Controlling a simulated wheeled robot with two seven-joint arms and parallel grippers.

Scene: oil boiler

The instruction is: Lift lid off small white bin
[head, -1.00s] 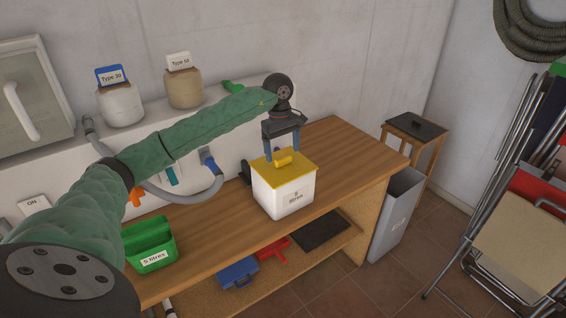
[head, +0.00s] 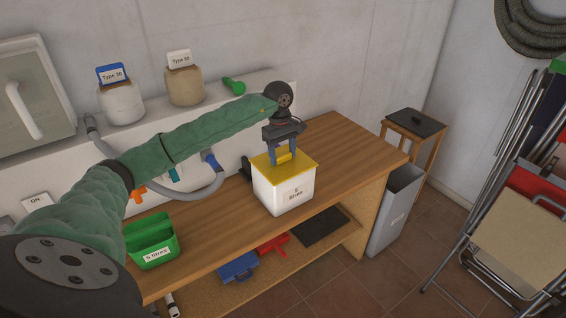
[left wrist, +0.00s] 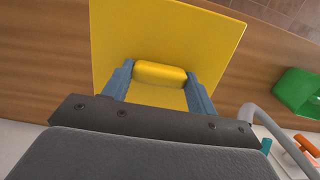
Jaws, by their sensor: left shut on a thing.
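The bin's body is hidden under the lid there. My right gripper is not in view.
A green container (head: 152,243) stands on the workbench (head: 325,140) to the left. Two jugs (head: 122,102) (head: 185,86) stand on the ledge behind. A grey bin (head: 396,210) and a stool (head: 414,128) are at right. The bench is clear right of the white bin.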

